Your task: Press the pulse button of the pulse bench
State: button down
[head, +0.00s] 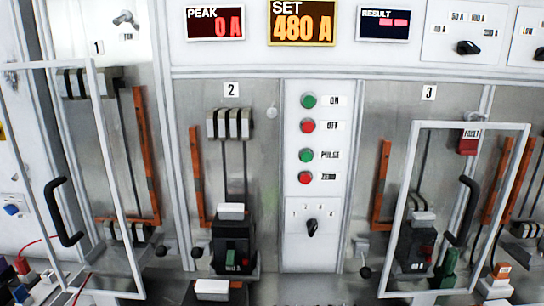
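The pulse bench's white button column (294,236) stands in the middle of the head view, between bays 2 and 3. The pulse button (306,155) is green, third from the top, beside its PULSE label (330,155). Above it are the green ON button (309,101) and the red OFF button (308,126). Below it is the red ZERO button (306,178). Nothing covers these buttons. A black rotary selector (312,228) sits lower on the column. The SET display (303,23) reads 480 A and the PEAK display (215,23) reads 0 A. My gripper is not in view.
A black breaker (233,243) sits in bay 2, which has no door across it. White-framed doors with black handles stand at bay 1 (104,150) and bay 3 (409,190). A red FAULT tag (468,141) hangs at bay 3. The space before the button column looks clear.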

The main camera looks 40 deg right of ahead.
aim_at(307, 156)
jog(key=z, duration=1.45)
